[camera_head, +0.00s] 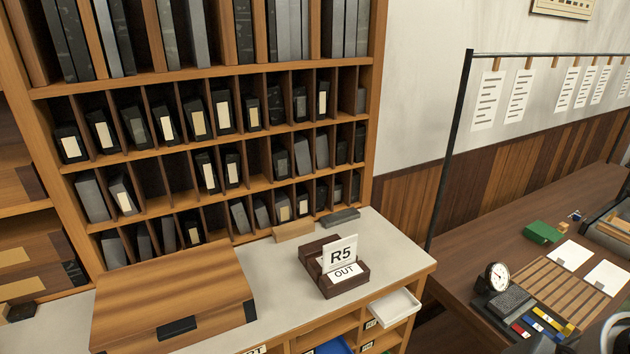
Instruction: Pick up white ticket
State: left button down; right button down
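A white ticket (341,253) marked "R5" stands upright, slightly tilted, in a dark brown wooden holder (311,262). The holder sits on the pale counter top, and a white label (344,273) reading "OUT" is on its front. Other white sheets (569,255) lie flat on the brown table at the right. Neither of my grippers shows in the head view, so I cannot see whether they are open or shut.
A wooden box (172,290) takes up the counter's left side. A pigeonhole shelf (205,77) stands behind. A white tray (394,306) juts out at the counter's right front. A black post (449,150) rises between counter and table. A clock (493,278) stands on the table.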

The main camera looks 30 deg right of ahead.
aim_at(341, 253)
jog(key=z, duration=1)
jog(key=i+l+u, duration=0.3)
jog(key=u, duration=0.2)
jog(key=i+l+u, duration=0.25)
jog(key=l+u, duration=0.2)
jog(key=i+l+u, duration=0.15)
jog(key=l+u, duration=0.35)
